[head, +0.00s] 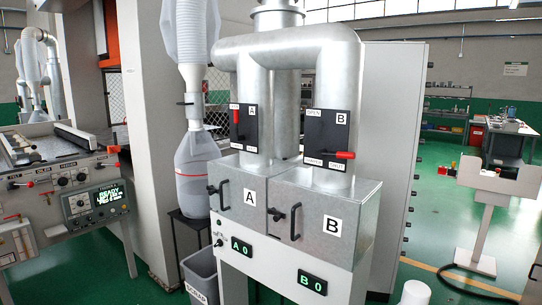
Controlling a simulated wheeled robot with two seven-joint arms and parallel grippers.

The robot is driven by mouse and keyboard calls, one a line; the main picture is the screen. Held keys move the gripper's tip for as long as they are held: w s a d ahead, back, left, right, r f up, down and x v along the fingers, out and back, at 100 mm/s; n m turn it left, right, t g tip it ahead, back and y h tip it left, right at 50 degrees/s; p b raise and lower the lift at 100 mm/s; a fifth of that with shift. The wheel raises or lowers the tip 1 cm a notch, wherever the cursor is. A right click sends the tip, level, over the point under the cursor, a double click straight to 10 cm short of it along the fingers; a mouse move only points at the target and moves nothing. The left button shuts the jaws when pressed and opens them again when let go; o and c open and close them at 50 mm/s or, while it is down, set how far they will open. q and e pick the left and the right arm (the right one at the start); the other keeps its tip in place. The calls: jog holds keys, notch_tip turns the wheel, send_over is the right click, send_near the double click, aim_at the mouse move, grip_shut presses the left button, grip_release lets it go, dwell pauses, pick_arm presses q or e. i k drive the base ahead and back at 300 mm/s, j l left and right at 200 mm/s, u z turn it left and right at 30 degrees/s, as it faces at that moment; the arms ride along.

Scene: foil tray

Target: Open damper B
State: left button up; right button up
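Damper B is a black plate (327,136) on the right metal duct, marked B, with an OPEN label at its top and a SHUT label at its lower right. Its red handle (344,155) lies level, pointing right, just above the SHUT label. Damper A is a similar black plate (243,128) on the left duct. Its red handle (235,115) stands upright at the plate's left side. Below are the metal boxes A (233,204) and B (350,205), each with a black handle and latch. Neither of my grippers is in view.
Green displays read A 0 (241,248) and B 0 (313,284) on the white cabinet front. A clear collection container (196,170) and a grey bin (201,273) stand left of the cabinet. A control console (95,203) is further left. Green floor is open at the right.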

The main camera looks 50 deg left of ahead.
aim_at(323, 151)
jog(key=u, duration=1.25)
